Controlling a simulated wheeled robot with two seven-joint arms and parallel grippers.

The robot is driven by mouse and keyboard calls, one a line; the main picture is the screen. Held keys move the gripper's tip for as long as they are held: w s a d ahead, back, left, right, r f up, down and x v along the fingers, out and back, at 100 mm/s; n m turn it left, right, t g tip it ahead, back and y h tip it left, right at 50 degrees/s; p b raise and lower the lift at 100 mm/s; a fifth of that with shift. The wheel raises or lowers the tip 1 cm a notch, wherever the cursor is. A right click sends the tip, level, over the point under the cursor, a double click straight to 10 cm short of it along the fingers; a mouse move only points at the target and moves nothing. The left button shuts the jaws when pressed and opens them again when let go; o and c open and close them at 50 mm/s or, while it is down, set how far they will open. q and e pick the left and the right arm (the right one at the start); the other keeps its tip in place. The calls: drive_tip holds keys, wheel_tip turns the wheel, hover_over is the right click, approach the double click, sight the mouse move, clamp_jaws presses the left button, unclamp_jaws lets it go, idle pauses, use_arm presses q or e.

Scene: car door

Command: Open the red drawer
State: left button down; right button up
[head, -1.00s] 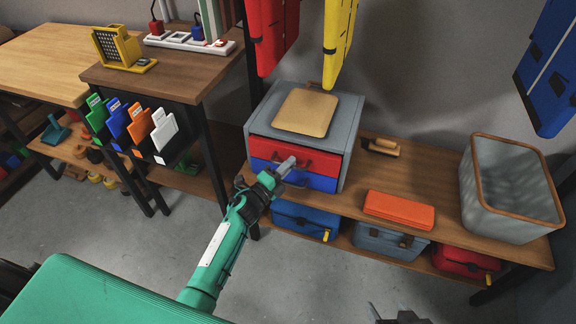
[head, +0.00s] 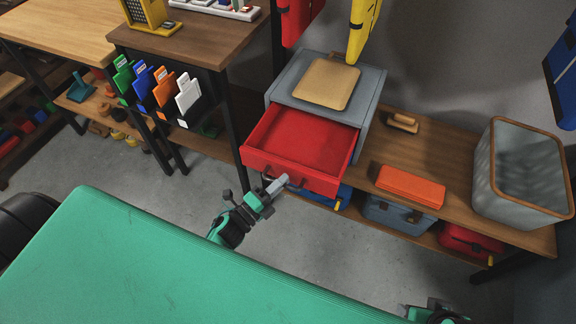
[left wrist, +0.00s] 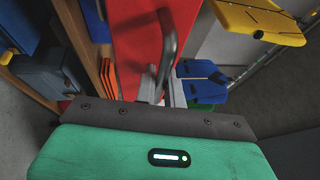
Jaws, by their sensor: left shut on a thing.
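The red drawer (head: 305,143) stands pulled well out of the grey cabinet (head: 370,98), and its empty inside shows in the head view. Its dark handle is on the front panel. My left gripper (head: 277,184) is at the drawer's front, shut on the handle. In the left wrist view the handle (left wrist: 167,45) runs down between the fingers (left wrist: 162,90) against the red front. The blue drawer below is mostly hidden by the red one. My right gripper (head: 436,312) shows only in part at the bottom edge, too little to tell its jaws.
A tan board (head: 326,83) lies on the cabinet. An orange case (head: 410,186) and a grey basket (head: 522,175) stand on the wooden bench to the right. Bags sit on the shelf below. The floor in front of the bench is clear.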

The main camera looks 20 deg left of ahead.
use_arm(q)
drive_tip(key=shift+s, duration=0.75)
use_arm(e)
drive_tip(key=shift+w+f, duration=0.1)
drive_tip(key=shift+f, duration=0.15)
use_arm(q)
drive_tip(key=c, duration=1.5)
unclamp_jaws()
use_arm(e)
drive_tip(key=shift+a, duration=0.1)
use_arm(q)
drive_tip(key=v, duration=1.3)
drive_tip(key=shift+s+a, duration=0.2)
drive_tip(key=shift+s, duration=0.15)
use_arm(e)
drive_tip(key=shift+a+r, duration=0.15)
use_arm(q)
drive_tip(key=shift+f, duration=0.1)
use_arm(e)
drive_tip(key=shift+w+r, duration=0.1)
